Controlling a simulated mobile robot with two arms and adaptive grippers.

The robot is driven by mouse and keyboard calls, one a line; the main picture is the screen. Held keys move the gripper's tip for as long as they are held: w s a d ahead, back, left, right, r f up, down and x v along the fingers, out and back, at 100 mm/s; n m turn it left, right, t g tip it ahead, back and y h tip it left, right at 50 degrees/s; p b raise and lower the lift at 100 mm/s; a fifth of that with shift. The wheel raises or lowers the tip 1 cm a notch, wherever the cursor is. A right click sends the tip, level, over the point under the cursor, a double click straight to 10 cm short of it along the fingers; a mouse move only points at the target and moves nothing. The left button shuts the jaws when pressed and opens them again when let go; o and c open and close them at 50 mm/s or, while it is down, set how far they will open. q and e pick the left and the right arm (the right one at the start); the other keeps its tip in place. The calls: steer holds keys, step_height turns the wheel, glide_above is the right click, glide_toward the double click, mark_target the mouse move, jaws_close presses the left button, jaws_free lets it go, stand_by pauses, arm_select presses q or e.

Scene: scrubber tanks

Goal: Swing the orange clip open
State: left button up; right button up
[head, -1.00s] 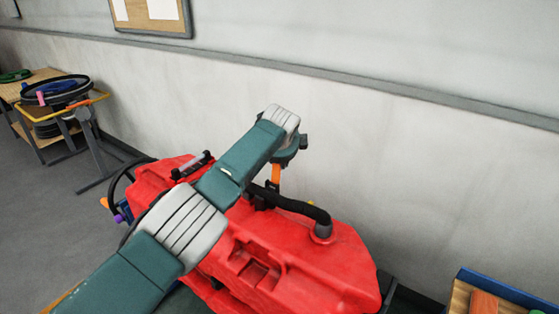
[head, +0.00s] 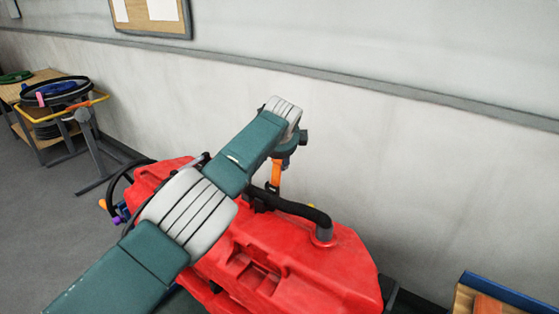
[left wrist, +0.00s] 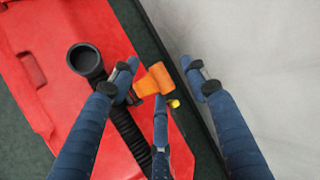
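The orange clip (head: 276,174) shows as a small upright strip on the far side of the red tank (head: 250,255), just below my left wrist. In the left wrist view the orange clip (left wrist: 154,80) lies between the fingers of my left gripper (left wrist: 160,68), nearer the left finger. The fingers are spread wide; a third blue finger comes up from below, close to the clip. Whether any finger touches the clip is unclear. In the head view the fingers are mostly hidden by my arm. My right gripper is in neither view.
A black ribbed hose (head: 290,206) runs along the tank top, with a round grey opening (left wrist: 86,58) beside the clip in the wrist view. The wall (head: 420,170) stands close behind. A cart (head: 60,110) is at left, a blue-edged box (head: 505,292) at bottom right.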

arm_select(q)
steer(key=shift+s+d+f, duration=0.1)
steer(key=shift+d+f, duration=0.05)
steer(key=v, duration=1.2)
stand_by(0.5)
